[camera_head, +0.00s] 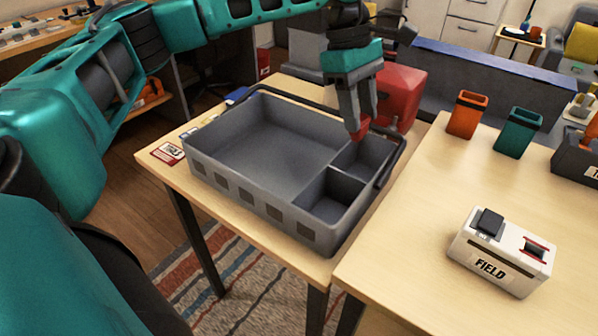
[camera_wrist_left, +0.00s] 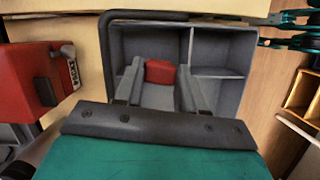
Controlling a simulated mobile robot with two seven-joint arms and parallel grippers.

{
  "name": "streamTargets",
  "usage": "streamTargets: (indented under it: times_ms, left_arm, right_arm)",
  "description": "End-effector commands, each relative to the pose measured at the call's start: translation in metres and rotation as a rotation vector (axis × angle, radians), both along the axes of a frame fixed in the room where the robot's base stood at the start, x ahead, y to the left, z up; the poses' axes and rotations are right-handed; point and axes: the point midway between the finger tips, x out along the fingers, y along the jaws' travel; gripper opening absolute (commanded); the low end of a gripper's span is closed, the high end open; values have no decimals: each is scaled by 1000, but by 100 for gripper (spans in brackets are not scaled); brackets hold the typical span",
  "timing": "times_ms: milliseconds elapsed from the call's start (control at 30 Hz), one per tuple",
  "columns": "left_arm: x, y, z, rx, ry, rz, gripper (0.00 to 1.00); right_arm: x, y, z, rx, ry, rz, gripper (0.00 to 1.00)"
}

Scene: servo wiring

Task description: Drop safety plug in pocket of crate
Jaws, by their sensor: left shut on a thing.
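A small red safety plug (camera_head: 358,131) is held between the fingertips of my left gripper (camera_head: 357,122), which points down over the crate's back right pocket. In the left wrist view the red plug (camera_wrist_left: 160,71) sits between the two grey fingers of my left gripper (camera_wrist_left: 158,82), with pocket walls around and below it. The grey crate (camera_head: 235,183) stands on the wooden table, with one large compartment at left and two small pockets at right. I cannot tell how far the plug is above the pocket floor. My right gripper is not in view.
A red box (camera_head: 402,95) stands just behind the crate. On the right table are an orange cup (camera_head: 467,114), a green cup (camera_head: 518,132) and a white FIELD box (camera_head: 501,252).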

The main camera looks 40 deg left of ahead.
Motion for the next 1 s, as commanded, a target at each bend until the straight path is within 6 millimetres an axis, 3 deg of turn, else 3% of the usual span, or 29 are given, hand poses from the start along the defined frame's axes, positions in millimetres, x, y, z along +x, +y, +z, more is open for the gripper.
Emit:
streamTargets:
  times_ms: [100, 133, 433, 767, 1000]
  left_arm:
    - [0, 0, 1, 0, 0, 0, 8]
    - [0, 0, 1, 0, 0, 0, 40]
    - [0, 0, 1, 0, 0, 0, 69]
    - [0, 1, 6, 0, 0, 0, 69]
    - [2, 13, 47, -2, -4, 1, 69]
  right_arm:
    - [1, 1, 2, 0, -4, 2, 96]
    - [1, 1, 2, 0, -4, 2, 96]
    - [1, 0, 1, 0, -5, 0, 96]
    - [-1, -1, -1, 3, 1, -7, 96]
    - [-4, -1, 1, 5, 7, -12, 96]
